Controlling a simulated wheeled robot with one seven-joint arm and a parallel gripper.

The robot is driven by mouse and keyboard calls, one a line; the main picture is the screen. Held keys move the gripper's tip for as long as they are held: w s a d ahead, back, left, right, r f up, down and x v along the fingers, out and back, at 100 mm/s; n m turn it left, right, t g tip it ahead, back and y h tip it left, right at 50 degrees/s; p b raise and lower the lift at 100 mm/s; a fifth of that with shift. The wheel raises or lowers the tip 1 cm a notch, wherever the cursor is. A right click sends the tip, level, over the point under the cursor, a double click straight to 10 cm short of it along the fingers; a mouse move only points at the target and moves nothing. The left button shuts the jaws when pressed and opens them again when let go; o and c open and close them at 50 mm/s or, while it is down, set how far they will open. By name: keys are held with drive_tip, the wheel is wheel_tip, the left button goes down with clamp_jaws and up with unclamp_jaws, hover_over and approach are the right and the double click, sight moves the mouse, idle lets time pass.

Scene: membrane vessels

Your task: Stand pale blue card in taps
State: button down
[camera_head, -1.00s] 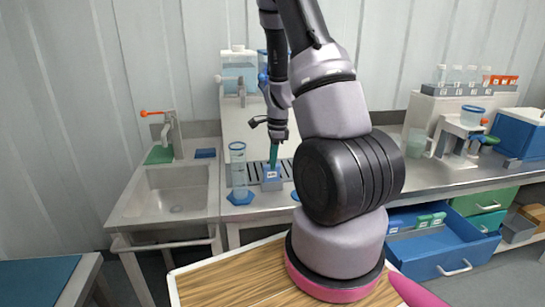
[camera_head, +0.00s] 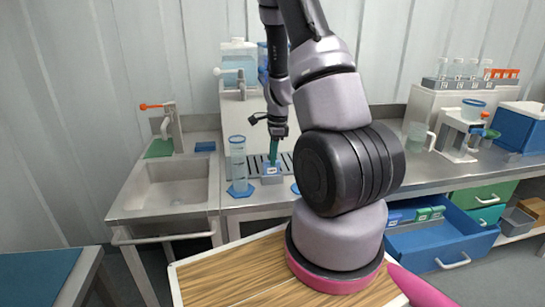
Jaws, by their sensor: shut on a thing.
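A narrow teal-green piece (camera_head: 273,151) runs from the gripper to the block's top. I take it as the thing the jaws are shut on. I cannot tell whether it is the pale blue card, or how deep it sits in the block. No separate pale blue card shows clearly.
A clear cylinder (camera_head: 238,158) on a blue hexagonal base stands close left of the block. A sink (camera_head: 178,187) is further left. My arm hides much of the counter to the right. An open blue drawer (camera_head: 440,250) holds blue and green labelled pieces.

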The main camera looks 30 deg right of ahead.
drive_tip(key=shift+f, duration=0.1)
drive_tip(key=c, duration=0.7)
unclamp_jaws()
drive_tip(key=shift+o, duration=0.2)
wheel_tip(320, 180, up, 11)
drive_tip(key=shift+s+d, duration=0.4)
drive_tip(key=shift+d, duration=0.05)
drive_tip(key=shift+f, duration=0.1)
drive_tip(key=s+a+r+n+t, duration=0.2)
drive_tip(key=s+a+r+n, duration=0.2)
drive_tip(key=r, duration=0.4)
drive_tip(key=s+a+r+n+t, duration=0.2)
drive_tip(key=s+a+r+n, duration=0.3)
drive_tip(key=s+r+n, duration=0.2)
drive_tip(key=s+a+r+n+t+y, duration=0.1)
drive_tip(key=s+a+r+n, duration=0.4)
drive_tip(key=r, duration=0.5)
drive_tip(key=s+n+t, duration=0.1)
drive_tip(key=s, duration=0.1)
drive_tip(key=shift+s+a, duration=0.25)
drive_tip(key=shift+s, duration=0.1)
